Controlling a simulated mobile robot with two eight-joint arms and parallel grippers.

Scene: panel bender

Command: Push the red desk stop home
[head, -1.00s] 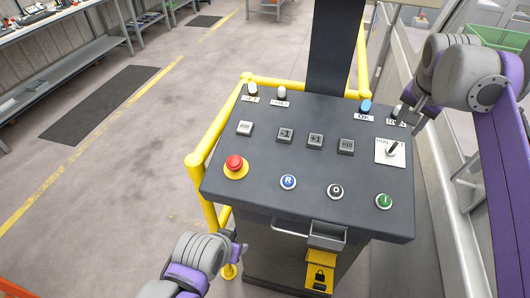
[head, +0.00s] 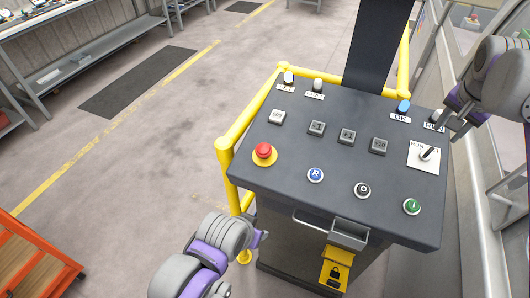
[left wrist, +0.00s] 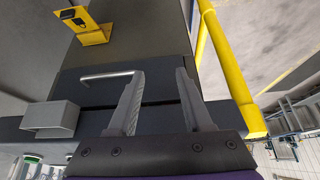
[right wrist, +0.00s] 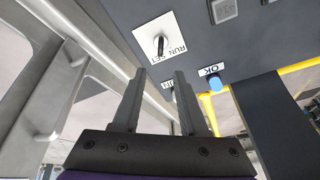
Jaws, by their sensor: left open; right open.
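The red desk stop (head: 264,151) is a red mushroom button on a yellow round base at the left of the dark sloping desk (head: 340,200). My left gripper (head: 262,228) is in front of and below the desk's near left edge, apart from the button. In the left wrist view, my left gripper (left wrist: 158,85) is open and empty, with the desk's underside and front bar beyond it. My right gripper (head: 448,132) is over the desk's right edge by the run/set switch (head: 427,153). In the right wrist view, my right gripper (right wrist: 157,85) is open and empty.
Yellow rails (head: 223,170) run along the desk's left and back. A bar handle (head: 309,222), a grey tray (head: 348,234) and a yellow lock box (head: 334,267) are on the front. Blue, black and green buttons line the near edge. An orange cart (head: 30,262) stands at lower left.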

